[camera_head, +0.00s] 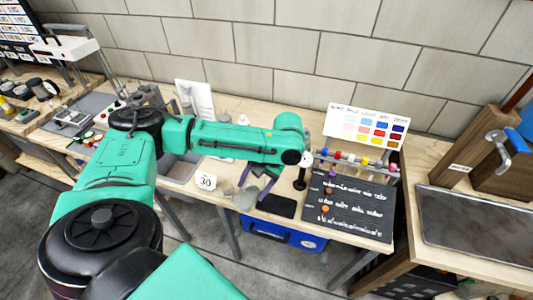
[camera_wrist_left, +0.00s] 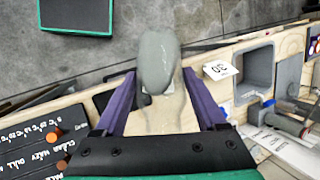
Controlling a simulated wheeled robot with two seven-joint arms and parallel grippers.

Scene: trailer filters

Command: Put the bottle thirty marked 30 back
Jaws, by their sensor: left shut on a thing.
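My left gripper (camera_head: 262,187) has purple fingers and reaches down over the front of the bench. In the left wrist view the gripper (camera_wrist_left: 160,95) is shut on a bottle with a rounded grey end (camera_wrist_left: 158,60). The same greyish bottle (camera_head: 245,198) shows at the fingers in the head view. Its own marking cannot be read. A white card reading 30 (camera_head: 205,181) stands at the bench's front edge, left of the bottle. The card also shows in the left wrist view (camera_wrist_left: 220,69). My right gripper is not in view.
A black board with writing (camera_head: 345,210) and a rack of coloured vials (camera_head: 358,164) are to the right. A colour chart (camera_head: 366,126) stands behind them. A grey bin (camera_head: 180,172) is sunk left of the card. A dark pad (camera_head: 277,205) lies near the front edge.

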